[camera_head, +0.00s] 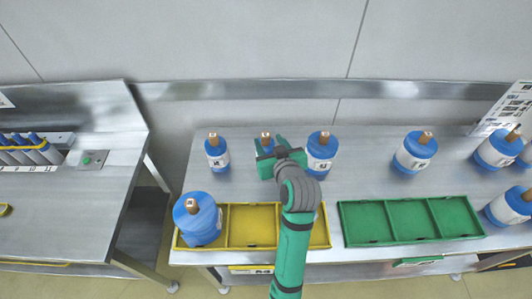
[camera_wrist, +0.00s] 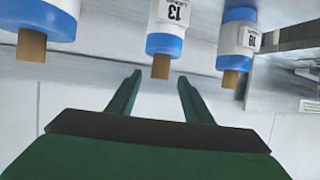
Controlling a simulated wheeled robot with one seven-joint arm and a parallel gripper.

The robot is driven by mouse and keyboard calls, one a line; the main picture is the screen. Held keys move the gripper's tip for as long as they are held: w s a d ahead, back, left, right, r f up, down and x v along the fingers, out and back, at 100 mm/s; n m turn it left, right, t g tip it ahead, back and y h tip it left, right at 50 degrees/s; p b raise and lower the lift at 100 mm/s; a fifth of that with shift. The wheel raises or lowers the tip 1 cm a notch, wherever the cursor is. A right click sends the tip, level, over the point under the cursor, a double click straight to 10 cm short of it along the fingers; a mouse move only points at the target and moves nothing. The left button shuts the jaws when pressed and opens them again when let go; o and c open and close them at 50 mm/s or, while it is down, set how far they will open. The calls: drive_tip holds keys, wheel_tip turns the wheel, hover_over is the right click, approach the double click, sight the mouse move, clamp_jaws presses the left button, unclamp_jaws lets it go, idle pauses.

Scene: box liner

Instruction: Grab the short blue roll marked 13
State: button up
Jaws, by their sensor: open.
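The blue roll marked 13 (camera_wrist: 167,42) has a white label and a brown core. It shows upside down at the top middle of the wrist view. In the head view, only its blue top and brown core (camera_head: 265,136) show, behind my gripper. My green gripper (camera_head: 271,146) is open and empty on the near side of this roll. In the wrist view, the core's tip appears between the ends of my gripper's two fingers (camera_wrist: 158,78). I cannot tell whether the fingers touch the roll.
A smaller blue roll (camera_head: 217,153) stands to the left and a wider one (camera_head: 321,152) close to the right. A yellow tray (camera_head: 254,207), with a large roll (camera_head: 198,219) at its left end, and a green tray (camera_head: 376,237) lie in front. More rolls stand at right.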

sight(267, 139)
drive_tip(key=x, duration=0.5)
drive_tip(key=shift+a+f, duration=0.1)
drive_tip(key=shift+w, duration=0.1)
clamp_jaws()
